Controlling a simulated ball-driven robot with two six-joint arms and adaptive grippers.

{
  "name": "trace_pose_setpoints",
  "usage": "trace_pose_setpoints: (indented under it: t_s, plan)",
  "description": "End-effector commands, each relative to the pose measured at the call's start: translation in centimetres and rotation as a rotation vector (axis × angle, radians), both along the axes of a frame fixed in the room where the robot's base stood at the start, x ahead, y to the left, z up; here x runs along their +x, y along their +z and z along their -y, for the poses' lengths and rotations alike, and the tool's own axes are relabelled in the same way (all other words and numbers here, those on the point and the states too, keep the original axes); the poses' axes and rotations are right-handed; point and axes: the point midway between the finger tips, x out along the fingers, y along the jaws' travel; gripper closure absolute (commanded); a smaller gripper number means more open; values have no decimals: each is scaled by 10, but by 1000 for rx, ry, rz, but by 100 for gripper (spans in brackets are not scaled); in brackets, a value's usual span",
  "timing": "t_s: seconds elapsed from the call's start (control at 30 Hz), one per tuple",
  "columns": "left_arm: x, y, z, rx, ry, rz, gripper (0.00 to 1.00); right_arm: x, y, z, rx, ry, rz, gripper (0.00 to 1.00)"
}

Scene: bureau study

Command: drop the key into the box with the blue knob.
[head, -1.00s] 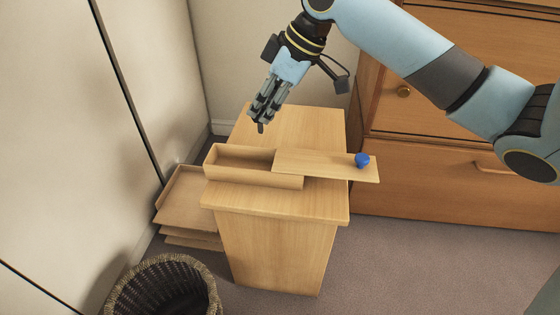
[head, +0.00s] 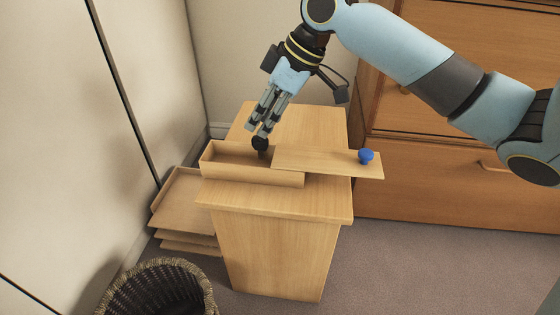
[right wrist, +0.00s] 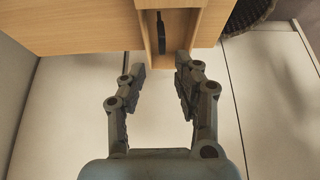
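The long narrow wooden box (head: 225,172) sits on the wooden cabinet, its lid (head: 320,163) with the blue knob (head: 366,156) slid to the right. The left part of the box is open. My right gripper (head: 264,133) is just above this opening. In the right wrist view its fingers (right wrist: 162,68) are spread apart with nothing between the tips. The dark key (head: 261,148) is just below the fingertips at the opening; it also shows in the right wrist view (right wrist: 161,36), within the box walls. I cannot tell whether it touches the box floor. My left gripper is out of view.
The cabinet top (head: 300,125) is clear behind the box. Stacked wooden trays (head: 180,205) stand at its left, and a wicker basket (head: 160,275) is on the floor in front. A wooden drawer unit (head: 430,190) stands to the right.

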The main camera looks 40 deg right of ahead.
Motion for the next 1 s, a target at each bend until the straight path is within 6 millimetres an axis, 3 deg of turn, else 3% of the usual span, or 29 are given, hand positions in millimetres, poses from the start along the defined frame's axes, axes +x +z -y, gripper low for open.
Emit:
trace_pose_setpoints:
  t_s: [0.37, 0.7, 1.0]
  plan:
    - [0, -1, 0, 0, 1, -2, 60, -2, 6, 4, -5, 0, 1, 65]
    - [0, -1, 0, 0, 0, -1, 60, -24, 56, 22, -11, 3, -1, 65]
    - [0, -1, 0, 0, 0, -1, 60, -37, 85, 36, -14, 0, 0, 65]
